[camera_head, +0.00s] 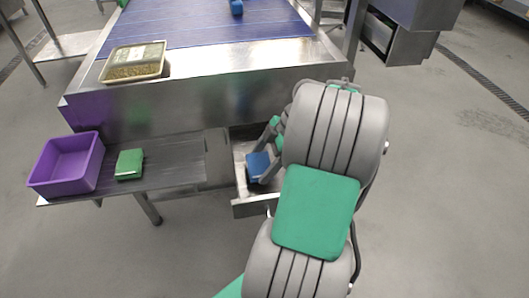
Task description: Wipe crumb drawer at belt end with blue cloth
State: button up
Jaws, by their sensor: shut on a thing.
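The blue cloth (258,168) is between the fingers of my gripper (262,160), which is shut on it. The gripper reaches down into the open crumb drawer (257,207) below the end of the belt (190,25). The cloth is inside the drawer area; whether it touches the drawer floor cannot be told. My arm hides the right side of the drawer and part of the gripper. Any crumbs are too small to make out.
A side shelf (185,165) left of the drawer bears a purple bin (68,163) and a green pad (130,163). A tray of green-brown food (134,63) sits at the belt's end. A blue object (236,7) lies farther up the belt. The floor at right is clear.

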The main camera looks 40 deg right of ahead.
jog(key=shift+a+r+p, duration=0.15)
jog(key=shift+r+p, duration=2)
jog(key=shift+r, duration=0.7)
